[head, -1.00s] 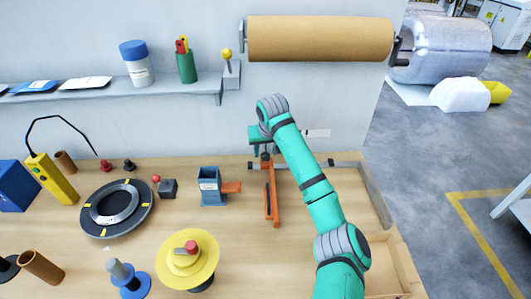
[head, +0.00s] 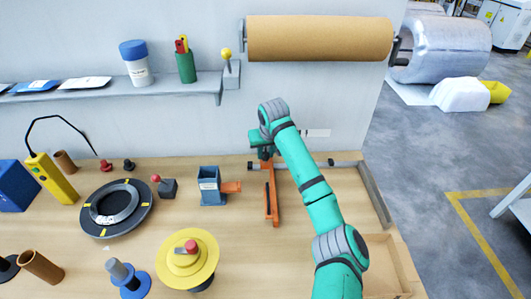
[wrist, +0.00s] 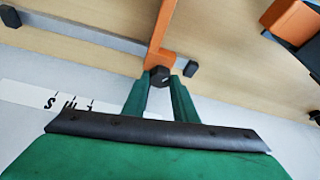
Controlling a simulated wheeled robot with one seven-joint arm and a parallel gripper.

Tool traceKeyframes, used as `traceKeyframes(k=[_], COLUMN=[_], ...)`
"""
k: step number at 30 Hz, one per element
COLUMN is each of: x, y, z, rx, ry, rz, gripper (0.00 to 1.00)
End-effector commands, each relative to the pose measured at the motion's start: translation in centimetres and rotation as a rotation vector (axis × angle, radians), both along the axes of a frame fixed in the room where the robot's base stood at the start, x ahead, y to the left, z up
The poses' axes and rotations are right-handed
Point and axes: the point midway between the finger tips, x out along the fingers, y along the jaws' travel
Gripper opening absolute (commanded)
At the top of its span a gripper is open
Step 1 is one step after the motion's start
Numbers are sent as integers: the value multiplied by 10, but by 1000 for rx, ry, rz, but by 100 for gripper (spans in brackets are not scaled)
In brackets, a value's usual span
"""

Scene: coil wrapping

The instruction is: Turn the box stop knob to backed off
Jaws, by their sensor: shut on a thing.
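The box stop knob (wrist: 158,76) is small, black and faceted. In the wrist view it sits between the tips of my green fingers, at the end of an orange bar (wrist: 161,40). My gripper (wrist: 158,84) is shut on the knob. In the head view my gripper (head: 264,150) is at the back edge of the bench, above the far end of the orange bar (head: 271,200). There the knob is mostly hidden by the gripper, and its setting cannot be read.
A white label strip (wrist: 40,100) with partly hidden black marks lies beside the gripper. A grey rail (head: 345,164) runs along the back. A blue-grey block with an orange arm (head: 212,187) stands left of the orange bar. A cardboard roll (head: 320,38) hangs above.

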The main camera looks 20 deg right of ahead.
Motion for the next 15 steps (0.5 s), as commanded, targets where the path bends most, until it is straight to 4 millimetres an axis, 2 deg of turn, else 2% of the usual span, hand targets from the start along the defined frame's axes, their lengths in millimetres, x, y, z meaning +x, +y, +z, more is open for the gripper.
traceKeyframes(k=[9,15], x=[0,0], y=[-1,-2], z=[0,0], rx=[2,1], ry=[0,-1], rz=[186,215], gripper=[3,3])
